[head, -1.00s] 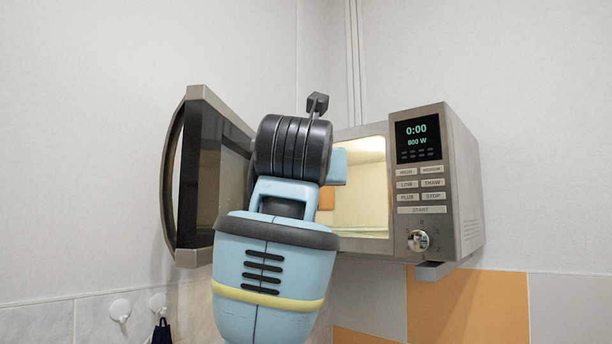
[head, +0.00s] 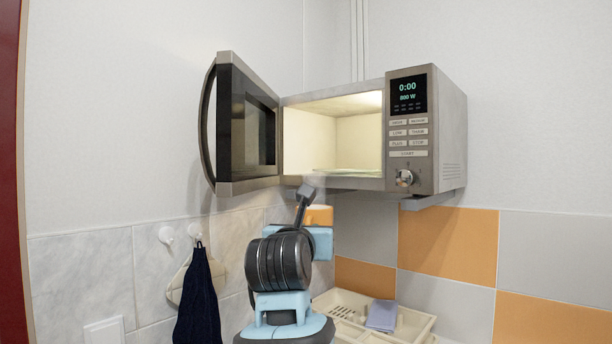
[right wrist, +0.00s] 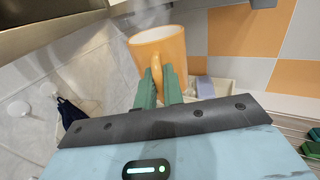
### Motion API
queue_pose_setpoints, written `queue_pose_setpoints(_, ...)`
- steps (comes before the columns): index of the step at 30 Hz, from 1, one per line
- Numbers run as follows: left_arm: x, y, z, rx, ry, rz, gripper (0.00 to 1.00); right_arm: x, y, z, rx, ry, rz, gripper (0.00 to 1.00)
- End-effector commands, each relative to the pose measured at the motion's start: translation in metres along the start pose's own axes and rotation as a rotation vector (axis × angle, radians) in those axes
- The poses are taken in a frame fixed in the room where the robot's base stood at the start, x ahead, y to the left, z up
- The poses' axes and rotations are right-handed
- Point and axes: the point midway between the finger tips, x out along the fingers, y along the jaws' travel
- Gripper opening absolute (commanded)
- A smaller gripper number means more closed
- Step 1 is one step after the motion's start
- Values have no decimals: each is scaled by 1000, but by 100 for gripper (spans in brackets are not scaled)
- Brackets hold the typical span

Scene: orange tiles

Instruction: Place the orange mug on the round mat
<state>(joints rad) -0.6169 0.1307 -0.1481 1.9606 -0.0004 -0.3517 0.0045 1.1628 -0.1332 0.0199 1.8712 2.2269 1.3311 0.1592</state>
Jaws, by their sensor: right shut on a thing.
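The orange mug (right wrist: 166,46) is upright between the green fingers of my right gripper (right wrist: 160,84), which are shut on its handle. In the head view the mug (head: 319,215) shows partly behind my right gripper (head: 318,240), below and in front of the open microwave (head: 452,130). The fingers are hidden in the head view. My left gripper is not in view. No round mat can be seen in either view.
The microwave door (head: 240,125) stands open to the left; the lit cavity holds only a glass plate (head: 345,171). A cream dish rack (head: 415,322) with a lilac sponge-like block (head: 382,315) lies below. A dark cloth (head: 199,300) hangs on the left wall.

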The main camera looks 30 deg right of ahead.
Motion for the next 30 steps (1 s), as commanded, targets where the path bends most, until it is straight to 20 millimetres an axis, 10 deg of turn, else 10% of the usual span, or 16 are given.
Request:
queue_pose_setpoints(14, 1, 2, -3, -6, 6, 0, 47, -34, 6, -170, -4, -5, 185, 0)
queue_pose_setpoints(30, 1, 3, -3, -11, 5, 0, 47, -144, -7, -322, -5, -1, 554, 0)
